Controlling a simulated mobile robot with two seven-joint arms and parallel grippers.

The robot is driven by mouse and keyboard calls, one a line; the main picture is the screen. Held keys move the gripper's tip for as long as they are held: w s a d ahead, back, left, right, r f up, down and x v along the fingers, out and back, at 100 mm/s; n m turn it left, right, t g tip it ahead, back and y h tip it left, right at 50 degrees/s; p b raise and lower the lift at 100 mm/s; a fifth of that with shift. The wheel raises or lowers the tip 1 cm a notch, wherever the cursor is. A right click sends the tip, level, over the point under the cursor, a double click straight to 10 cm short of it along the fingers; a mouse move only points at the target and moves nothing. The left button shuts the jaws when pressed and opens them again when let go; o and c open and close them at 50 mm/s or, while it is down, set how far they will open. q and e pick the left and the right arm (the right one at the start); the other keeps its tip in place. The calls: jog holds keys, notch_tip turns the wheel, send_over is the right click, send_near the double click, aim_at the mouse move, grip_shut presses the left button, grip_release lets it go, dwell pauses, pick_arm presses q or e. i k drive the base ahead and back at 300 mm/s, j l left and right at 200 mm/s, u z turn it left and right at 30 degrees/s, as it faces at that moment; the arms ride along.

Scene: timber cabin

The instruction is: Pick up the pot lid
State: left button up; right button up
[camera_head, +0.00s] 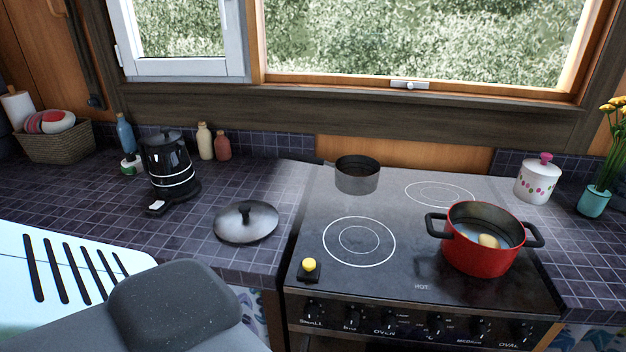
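The pot lid (262,228) is a grey metal disc with a dark knob on top. It lies flat, knob up, on the dark tiled counter, just left of the stove. A red pot (478,258) with two black handles stands uncovered on the right front of the stove, with a small yellowish piece inside. Neither of my grippers shows in the head view, so I cannot see where they are relative to the lid.
A black kettle (168,165) stands left of and behind the lid. A small grey saucepan (357,179) is at the stove's back left. A yellow-topped button box (309,270) sits at the stove's (410,275) front left corner. Counter around the lid (120,215) is mostly clear.

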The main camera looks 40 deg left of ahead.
aim_at(248, 221)
jog(key=u, duration=1.85)
